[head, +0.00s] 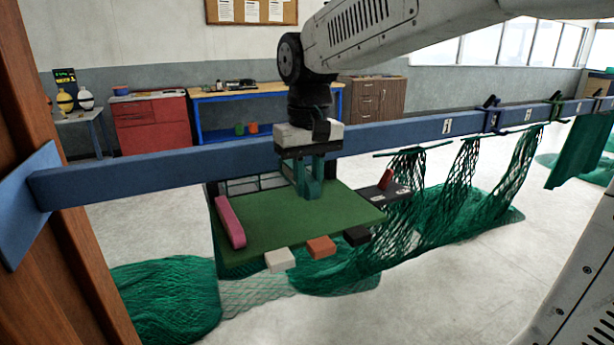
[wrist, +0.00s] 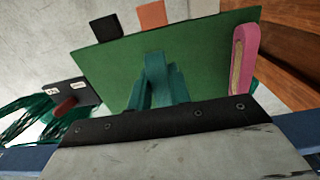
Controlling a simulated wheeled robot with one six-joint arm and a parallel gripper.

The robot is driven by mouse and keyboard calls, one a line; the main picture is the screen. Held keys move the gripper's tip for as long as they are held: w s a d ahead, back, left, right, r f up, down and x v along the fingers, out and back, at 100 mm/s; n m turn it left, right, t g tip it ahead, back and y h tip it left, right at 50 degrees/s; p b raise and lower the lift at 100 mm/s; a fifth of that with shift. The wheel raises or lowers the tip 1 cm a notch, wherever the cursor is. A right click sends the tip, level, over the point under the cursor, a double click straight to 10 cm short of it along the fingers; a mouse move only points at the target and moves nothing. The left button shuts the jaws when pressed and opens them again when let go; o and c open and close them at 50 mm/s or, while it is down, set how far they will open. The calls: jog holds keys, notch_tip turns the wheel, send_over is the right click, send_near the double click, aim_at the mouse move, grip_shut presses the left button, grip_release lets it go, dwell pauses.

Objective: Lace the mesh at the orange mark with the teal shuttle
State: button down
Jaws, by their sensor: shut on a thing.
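My gripper (head: 308,190) is over the green board (head: 345,205), pointing down, and is shut on the teal shuttle (head: 315,172). In the wrist view the teal shuttle (wrist: 155,72) shows between the jaws, against the green board; its lower end is hard to tell from the fingers. I cannot tell whether it touches the board. Green mesh (head: 415,190) hangs from the blue rail, right of my gripper. An orange tab (head: 321,247) sits at the board's front edge, between a white tab (head: 280,260) and a black tab (head: 357,236). No orange mark is clear on the mesh.
A dark labelled plate with a red piece (head: 386,178) is at the right. The blue rail (head: 150,172) crosses behind my gripper, with clamps to the right. More netting (head: 170,300) lies on the floor.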

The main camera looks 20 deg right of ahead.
aim_at(287, 202)
jog(key=shift+w+f, duration=0.1)
jog(key=shift+w, duration=0.6)
jog(key=shift+f, duration=3.15)
jog(key=shift+w+f, duration=0.1)
jog(key=shift+w, duration=4.75)
jog(key=c, duration=1.2)
grip_release()
jog(key=shift+r, duration=3.9)
